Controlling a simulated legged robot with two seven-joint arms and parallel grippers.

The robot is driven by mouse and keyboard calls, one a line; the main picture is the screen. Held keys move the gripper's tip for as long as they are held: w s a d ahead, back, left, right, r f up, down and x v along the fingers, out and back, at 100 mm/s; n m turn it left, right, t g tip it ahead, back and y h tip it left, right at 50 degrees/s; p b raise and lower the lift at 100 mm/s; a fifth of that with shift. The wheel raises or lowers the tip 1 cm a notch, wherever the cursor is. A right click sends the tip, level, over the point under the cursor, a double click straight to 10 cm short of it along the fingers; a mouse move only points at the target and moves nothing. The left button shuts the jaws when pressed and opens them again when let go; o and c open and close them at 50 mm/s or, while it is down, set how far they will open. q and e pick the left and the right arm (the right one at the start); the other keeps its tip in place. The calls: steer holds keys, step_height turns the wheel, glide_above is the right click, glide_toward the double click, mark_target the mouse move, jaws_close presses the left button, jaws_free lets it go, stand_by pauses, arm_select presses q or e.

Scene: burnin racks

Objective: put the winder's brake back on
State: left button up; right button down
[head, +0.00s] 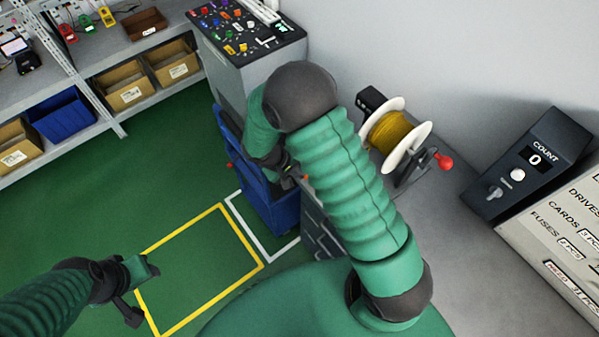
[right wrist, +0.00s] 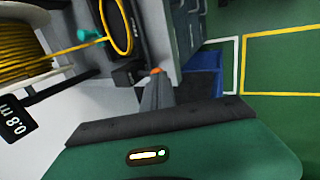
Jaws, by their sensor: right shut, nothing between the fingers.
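The winder's white-flanged spool (head: 392,134) of yellow cord stands on the grey bench top in the head view, with a red-knobbed handle (head: 443,162) at its right. My right gripper (head: 298,176) is shut and empty, left of the bench and apart from the winder. My left gripper (head: 140,292) is over the floor; its jaw state is unclear.
A 0.8 m display (right wrist: 15,118) is near the spool. A COUNT box (head: 535,165) stands to the right. The yellow-marked floor is clear.

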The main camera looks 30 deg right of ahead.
steer(key=f+h+b, duration=0.1)
steer(key=b, duration=0.2)
steer(key=a+f+h+b, duration=0.1)
steer(key=b, duration=0.2)
steer(key=a+f+h+b, duration=0.1)
steer(key=h+b, duration=0.1)
steer(key=b, duration=0.2)
steer(key=shift+s+f, duration=0.1)
steer(key=shift+f, duration=0.1)
stand_by(0.5)
steer(key=shift+d, duration=0.1)
